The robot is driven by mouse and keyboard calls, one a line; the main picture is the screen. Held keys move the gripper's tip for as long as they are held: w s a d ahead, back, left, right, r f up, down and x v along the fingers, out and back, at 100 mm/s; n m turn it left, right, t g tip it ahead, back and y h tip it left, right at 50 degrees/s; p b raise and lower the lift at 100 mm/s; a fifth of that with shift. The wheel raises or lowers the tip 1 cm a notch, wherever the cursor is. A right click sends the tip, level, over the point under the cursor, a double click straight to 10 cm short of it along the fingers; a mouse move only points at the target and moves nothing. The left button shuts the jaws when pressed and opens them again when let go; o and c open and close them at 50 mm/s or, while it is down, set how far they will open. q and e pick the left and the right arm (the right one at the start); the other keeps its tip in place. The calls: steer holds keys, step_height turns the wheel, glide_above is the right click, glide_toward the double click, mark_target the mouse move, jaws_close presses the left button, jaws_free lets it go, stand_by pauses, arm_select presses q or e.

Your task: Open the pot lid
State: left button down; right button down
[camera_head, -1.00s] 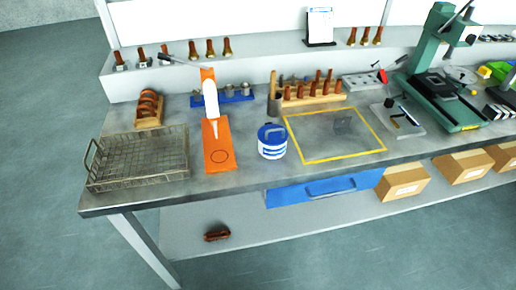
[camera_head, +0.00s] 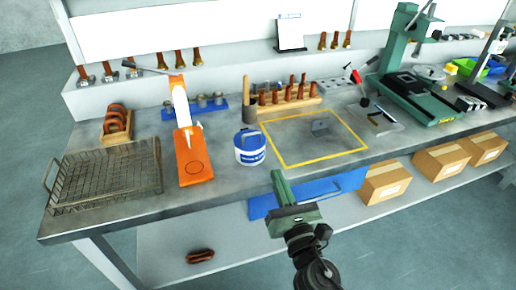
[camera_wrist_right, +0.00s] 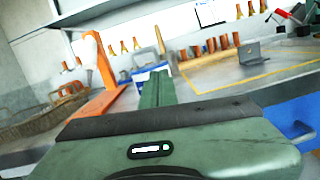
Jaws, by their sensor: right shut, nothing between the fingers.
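My left gripper is not in view.
An orange dispenser stand (camera_head: 194,165) is left of the pot, with a wire basket (camera_head: 105,178) further left. A rack of brown-handled tools (camera_head: 290,102) is behind. The yellow outlined area (camera_head: 318,160) holds a small grey bracket (camera_head: 320,128). A blue drawer (camera_head: 300,195) hangs below the bench.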

steer(key=w+a, duration=0.1)
steer(key=w, duration=0.2)
steer(key=w+a+r+n+y+p, duration=0.1)
steer(key=w+a, duration=0.1)
steer(key=w, duration=0.1)
steer(key=w+a+r+n, duration=0.1)
steer(key=w, duration=0.2)
steer(key=shift+a+r, duration=0.2)
steer(key=shift+a, duration=0.2)
steer(key=shift+p, duration=0.3)
